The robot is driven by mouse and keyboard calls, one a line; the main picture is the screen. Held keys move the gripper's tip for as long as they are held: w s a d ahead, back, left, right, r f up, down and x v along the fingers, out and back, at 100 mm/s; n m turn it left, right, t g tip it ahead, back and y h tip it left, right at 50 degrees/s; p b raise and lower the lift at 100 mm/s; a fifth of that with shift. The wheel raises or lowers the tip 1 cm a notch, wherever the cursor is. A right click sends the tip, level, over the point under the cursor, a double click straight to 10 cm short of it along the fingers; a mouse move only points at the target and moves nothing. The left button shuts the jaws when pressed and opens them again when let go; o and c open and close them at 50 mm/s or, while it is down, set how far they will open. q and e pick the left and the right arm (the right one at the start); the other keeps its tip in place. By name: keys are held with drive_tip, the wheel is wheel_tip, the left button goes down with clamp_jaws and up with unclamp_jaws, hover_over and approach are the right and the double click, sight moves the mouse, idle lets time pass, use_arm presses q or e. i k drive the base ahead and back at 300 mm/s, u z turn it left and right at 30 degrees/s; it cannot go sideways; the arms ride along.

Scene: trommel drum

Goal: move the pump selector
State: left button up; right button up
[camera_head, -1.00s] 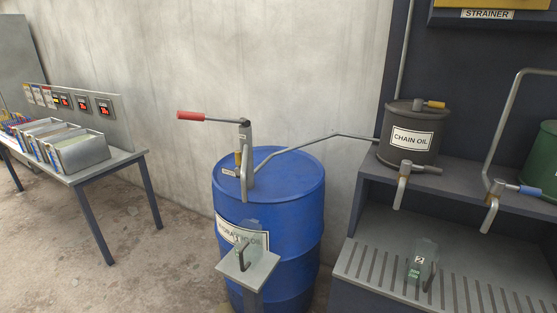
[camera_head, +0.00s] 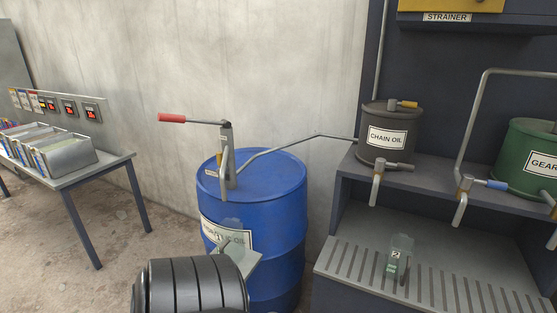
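The blue drum (camera_head: 262,225) stands in the middle, with a white label partly hidden. On its top is a hand pump (camera_head: 228,157) with a red-gripped handle (camera_head: 172,118) pointing left. A small orange part (camera_head: 219,159) sits on the pump body; I cannot tell for certain whether it is the selector. A pipe (camera_head: 290,144) runs from the pump to the right. A black ribbed part (camera_head: 190,286), probably my own arm, shows at the bottom centre.
A dark bench (camera_head: 440,170) at right carries the chain oil can (camera_head: 388,132) and green gear oil can (camera_head: 530,157). A clear jug (camera_head: 399,258) stands on its slotted tray (camera_head: 350,262). A table with bins (camera_head: 68,154) is at left.

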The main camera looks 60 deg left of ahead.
sight(219, 157)
drive_tip(key=z, duration=0.05)
drive_tip(key=k, duration=0.4)
drive_tip(key=u, duration=1.3)
